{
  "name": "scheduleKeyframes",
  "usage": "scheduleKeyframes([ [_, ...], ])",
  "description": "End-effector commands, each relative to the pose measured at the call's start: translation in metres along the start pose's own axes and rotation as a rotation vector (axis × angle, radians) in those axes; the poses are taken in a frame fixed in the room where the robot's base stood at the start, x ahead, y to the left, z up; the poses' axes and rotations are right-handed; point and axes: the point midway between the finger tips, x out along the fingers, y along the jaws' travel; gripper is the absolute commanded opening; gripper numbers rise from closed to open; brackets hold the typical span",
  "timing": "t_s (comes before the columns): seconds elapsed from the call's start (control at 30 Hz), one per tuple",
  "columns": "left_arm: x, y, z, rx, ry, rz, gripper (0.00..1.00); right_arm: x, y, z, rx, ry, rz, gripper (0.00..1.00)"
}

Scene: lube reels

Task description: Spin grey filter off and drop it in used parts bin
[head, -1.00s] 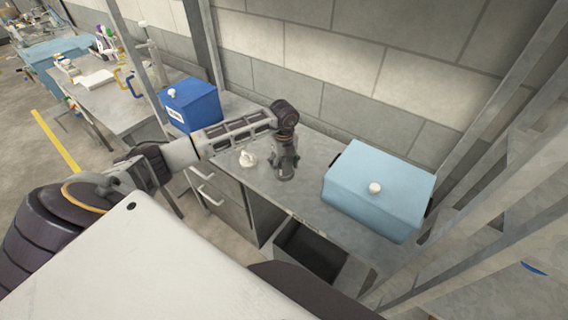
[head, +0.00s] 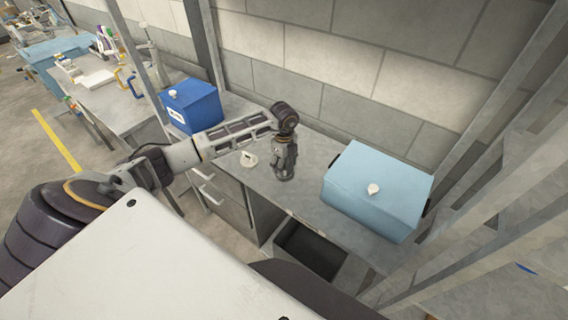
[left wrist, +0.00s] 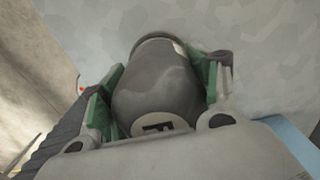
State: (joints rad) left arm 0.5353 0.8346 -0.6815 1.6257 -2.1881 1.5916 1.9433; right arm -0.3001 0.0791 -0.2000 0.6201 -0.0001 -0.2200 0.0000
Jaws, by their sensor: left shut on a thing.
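My left gripper (head: 284,166) points down over the metal bench (head: 312,198). In the left wrist view its green-padded fingers (left wrist: 155,92) are shut around the dark grey filter (left wrist: 150,88), one pad on each side. A pale label with a dark letter shows on the filter's near end. The filter's far end meets a dark round rim close to the bench top; I cannot tell whether it is still seated there. In the head view the gripper mostly hides the filter. An open dark bin (head: 309,250) sits below the bench's front edge. My right gripper is out of view.
A light blue box (head: 378,190) with a white knob stands on the bench to the right. A dark blue box (head: 190,105) stands at the left. A small white piece (head: 248,160) lies left of the gripper. Metal posts (head: 500,190) rise at the right.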

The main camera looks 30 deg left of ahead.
Motion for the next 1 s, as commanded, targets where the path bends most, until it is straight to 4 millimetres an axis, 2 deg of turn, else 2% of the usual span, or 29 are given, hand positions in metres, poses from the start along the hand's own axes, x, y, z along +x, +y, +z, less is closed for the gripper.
scheduleKeyframes([
  [0.03,0.009,0.006,-0.0044,-0.014,0.005,0.017,0.28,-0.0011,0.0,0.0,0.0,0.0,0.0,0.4],
  [0.57,0.0102,0.0062,-0.0039,-0.065,0.004,0.018,0.28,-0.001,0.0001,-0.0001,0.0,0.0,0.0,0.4],
  [1.0,0.0105,0.006,-0.0038,-0.308,0.003,0.018,0.28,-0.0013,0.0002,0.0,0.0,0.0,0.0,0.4],
])
